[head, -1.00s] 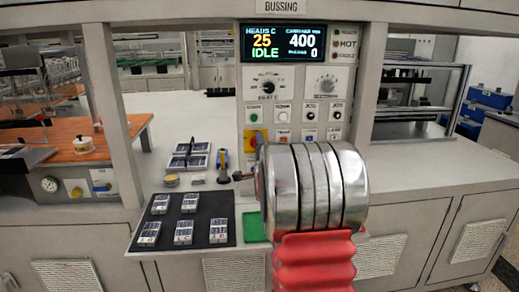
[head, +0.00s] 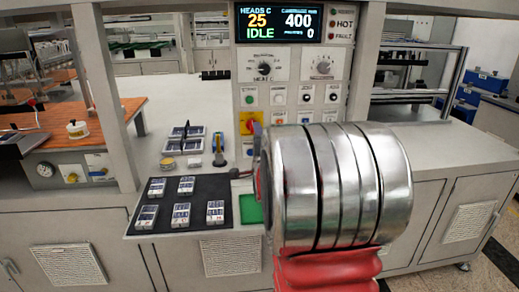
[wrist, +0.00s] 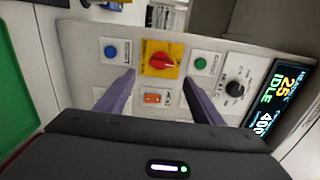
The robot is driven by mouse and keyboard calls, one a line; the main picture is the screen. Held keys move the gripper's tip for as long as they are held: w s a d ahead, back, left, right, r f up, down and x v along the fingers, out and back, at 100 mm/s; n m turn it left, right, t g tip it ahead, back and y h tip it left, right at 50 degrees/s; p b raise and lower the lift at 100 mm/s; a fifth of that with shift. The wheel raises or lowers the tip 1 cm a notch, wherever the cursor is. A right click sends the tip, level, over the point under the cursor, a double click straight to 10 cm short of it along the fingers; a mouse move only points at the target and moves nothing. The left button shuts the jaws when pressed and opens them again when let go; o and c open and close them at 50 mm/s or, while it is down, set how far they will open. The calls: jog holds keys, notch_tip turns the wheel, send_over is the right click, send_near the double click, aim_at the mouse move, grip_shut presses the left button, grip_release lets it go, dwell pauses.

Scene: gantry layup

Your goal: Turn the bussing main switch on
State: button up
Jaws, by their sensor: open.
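The bussing main switch is a red rotary knob (wrist: 162,62) on a yellow plate, on the grey control panel. Its handle lies roughly crosswise in the wrist view. The fingertips are just below the knob in the wrist view, one to each side. Whether they touch the panel cannot be told.
A blue button (wrist: 110,51), a green button (wrist: 200,64) and an orange rocker (wrist: 152,98) surround the switch. The display (head: 279,22) reads IDLE. A black mat (head: 163,215) with several small packs lies at the panel's lower left. Bare bench (head: 430,150) lies at right.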

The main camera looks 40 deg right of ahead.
jog(key=v, duration=0.5)
jog(key=shift+s+a, duration=0.1)
jog(key=shift+s, duration=0.15)
dwell(0.4)
